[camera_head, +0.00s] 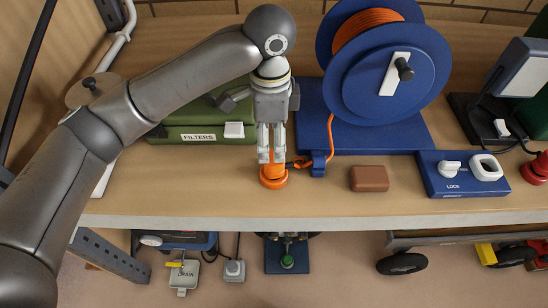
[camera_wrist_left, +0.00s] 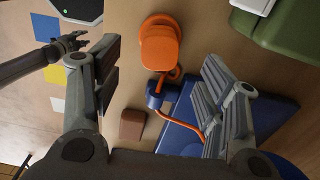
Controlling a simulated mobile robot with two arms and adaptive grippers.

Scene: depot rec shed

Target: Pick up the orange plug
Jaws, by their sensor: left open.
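The orange plug (camera_head: 273,177) stands on the wooden bench near its front edge. An orange cable (camera_head: 331,139) runs from it through a blue clip to the blue reel (camera_head: 386,66). My left gripper (camera_head: 271,152) points down at the plug, its fingers hiding part of it. In the left wrist view, the fingers are apart and the plug (camera_wrist_left: 160,45) shows beyond the gap between them, with bare bench around it. A dark arm end, seemingly my right gripper (camera_wrist_left: 78,42), shows small at the upper left of the wrist view; its jaws are unclear.
A green FILTERS case (camera_head: 205,134) is behind and left of the plug. A brown block (camera_head: 369,179) and a blue LOCK panel (camera_head: 462,175) lie to the right. The bench's front edge (camera_head: 330,222) is close.

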